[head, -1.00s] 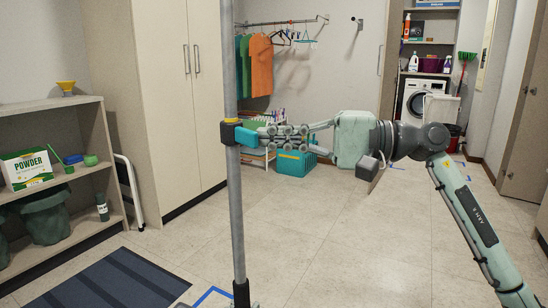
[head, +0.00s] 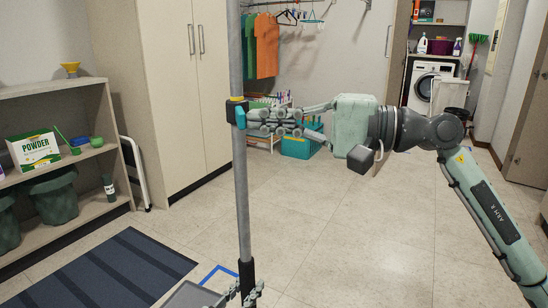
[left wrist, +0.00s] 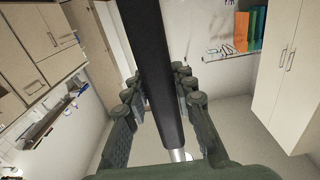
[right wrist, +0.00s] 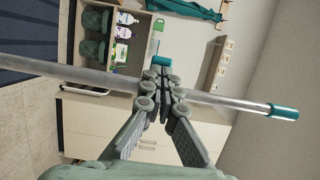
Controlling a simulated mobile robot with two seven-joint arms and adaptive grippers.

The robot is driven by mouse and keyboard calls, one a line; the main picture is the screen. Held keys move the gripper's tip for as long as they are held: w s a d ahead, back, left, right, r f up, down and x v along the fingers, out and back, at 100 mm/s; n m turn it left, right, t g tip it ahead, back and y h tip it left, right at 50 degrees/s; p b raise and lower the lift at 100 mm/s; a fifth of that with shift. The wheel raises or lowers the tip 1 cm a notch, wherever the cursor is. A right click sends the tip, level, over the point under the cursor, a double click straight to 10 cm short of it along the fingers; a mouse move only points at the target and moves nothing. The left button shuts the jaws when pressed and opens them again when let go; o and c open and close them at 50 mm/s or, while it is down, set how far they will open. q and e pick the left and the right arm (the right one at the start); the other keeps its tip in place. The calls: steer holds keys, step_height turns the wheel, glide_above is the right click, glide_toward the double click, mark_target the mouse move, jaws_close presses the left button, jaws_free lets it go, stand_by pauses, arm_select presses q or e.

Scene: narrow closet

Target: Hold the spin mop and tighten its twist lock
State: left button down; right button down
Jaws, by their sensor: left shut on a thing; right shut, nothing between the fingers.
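The spin mop's grey pole (head: 241,190) stands upright in the head view. Its twist lock (head: 235,113) is a dark collar with a yellow ring and a teal tab at its right side. My right gripper (head: 254,121) is shut and empty, its fingertips right beside the tab. In the right wrist view the pole (right wrist: 224,101) crosses behind the fingers (right wrist: 161,82), with the teal tab (right wrist: 161,61) just beyond their tips. My left gripper (head: 243,292) is shut on the mop's black grip (left wrist: 153,65) at the bottom edge. The mop's lower end is out of view.
A shelf (head: 60,93) with a powder box (head: 34,147) and bins stands at left, a tall cabinet (head: 160,80) behind it. A teal crate (head: 298,146) is on the floor behind my right gripper. A striped mat (head: 110,270) lies front left. Floor at right is open.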

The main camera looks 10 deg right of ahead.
steer(key=shift+s+a, duration=0.2)
steer(key=shift+a, duration=0.5)
steer(key=shift+s+a, duration=0.2)
steer(key=shift+a, duration=0.45)
steer(key=shift+s+a, duration=0.2)
steer(key=shift+a, duration=0.5)
steer(key=s+d, duration=0.7)
steer(key=s, duration=0.4)
steer(key=shift+s, duration=0.1)
steer(key=m+t, duration=0.1)
glide_toward(245, 120)
steer(key=x, duration=1)
steer(key=shift+w+f, duration=0.1)
steer(key=shift+w, duration=0.25)
